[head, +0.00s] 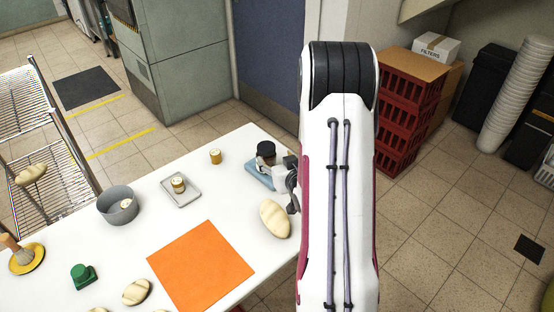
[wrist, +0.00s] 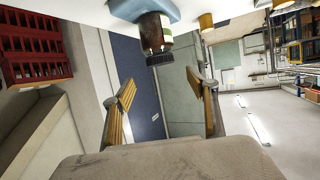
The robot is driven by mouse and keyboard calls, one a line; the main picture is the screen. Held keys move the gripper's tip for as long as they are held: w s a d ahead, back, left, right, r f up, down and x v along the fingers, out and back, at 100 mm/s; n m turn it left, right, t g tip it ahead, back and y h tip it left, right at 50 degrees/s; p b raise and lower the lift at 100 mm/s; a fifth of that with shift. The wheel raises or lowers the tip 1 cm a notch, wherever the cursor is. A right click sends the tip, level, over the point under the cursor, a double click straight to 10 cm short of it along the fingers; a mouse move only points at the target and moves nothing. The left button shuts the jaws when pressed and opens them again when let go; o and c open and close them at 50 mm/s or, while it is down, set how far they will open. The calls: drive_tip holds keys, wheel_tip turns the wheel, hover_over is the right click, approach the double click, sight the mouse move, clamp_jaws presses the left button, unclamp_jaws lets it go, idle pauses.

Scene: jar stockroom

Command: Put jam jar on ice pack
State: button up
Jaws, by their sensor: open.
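The jam jar (wrist: 153,34) is dark with a black lid and a pale, green-edged label; the wrist view shows it upside down. In the head view its black lid (head: 266,149) stands up at the back right of the table. The jar appears upright on the light-blue ice pack (head: 254,172), which also shows at the top of the wrist view (wrist: 120,9). My gripper (wrist: 160,78) is open, its two tan-padded fingers apart with nothing between them. The jar is beyond the fingertips, apart from them. In the head view my arm hides much of the gripper.
On the white table (head: 140,225) are an orange mat (head: 200,266), a grey tray (head: 180,190) with a small jar, another small jar (head: 215,156), a grey bowl (head: 118,206), a bread roll (head: 274,219) near the gripper and a green object (head: 84,275). Red crates (head: 405,110) stand beyond.

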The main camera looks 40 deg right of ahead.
drive_tip(key=shift+a+r, duration=0.1)
drive_tip(key=s+a+r+n+g+y, duration=0.2)
drive_tip(key=s+a+r+g, duration=0.15)
drive_tip(key=a+r, duration=1.15)
drive_tip(key=s+a+r+n+g+y, duration=0.1)
drive_tip(key=s+a+r, duration=0.1)
drive_tip(key=s+a, duration=0.6)
drive_tip(key=s+a+r+n+g+y, duration=0.1)
drive_tip(key=s+a+r+g+y, duration=0.1)
drive_tip(key=s+a, duration=0.7)
drive_tip(key=s+r, duration=0.1)
drive_tip(key=s, duration=0.5)
drive_tip(key=shift+a+n, duration=0.3)
